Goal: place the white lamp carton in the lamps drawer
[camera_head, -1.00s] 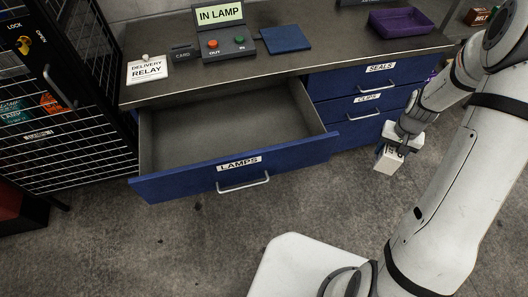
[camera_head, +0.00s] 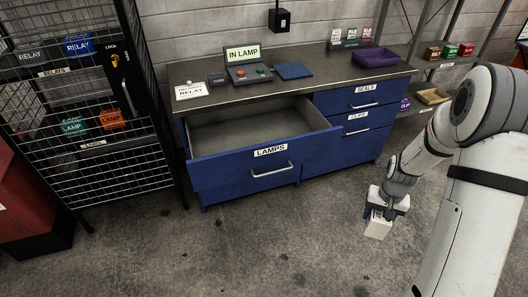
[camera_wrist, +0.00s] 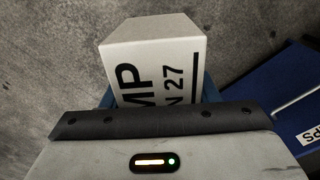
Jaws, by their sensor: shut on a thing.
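The white lamp carton (camera_head: 377,226) is in my gripper (camera_head: 379,212), which is shut on it. In the wrist view the carton (camera_wrist: 153,62) shows black print ending in "MP" and "N 27"; part of it is hidden behind my gripper (camera_wrist: 158,108). The carton hangs over the floor to the right of the lamps drawer (camera_head: 240,172), apart from it. The drawer is blue, labelled LAMPS, pulled open, and its visible inside is empty.
The blue clips drawer (camera_head: 368,143) and seals drawer (camera_head: 345,98) are shut. The bench top holds a control box (camera_head: 248,74), a blue pad (camera_head: 294,71) and a purple tray (camera_head: 375,60). A wire cage (camera_head: 95,140) stands left. The floor before the drawer is clear.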

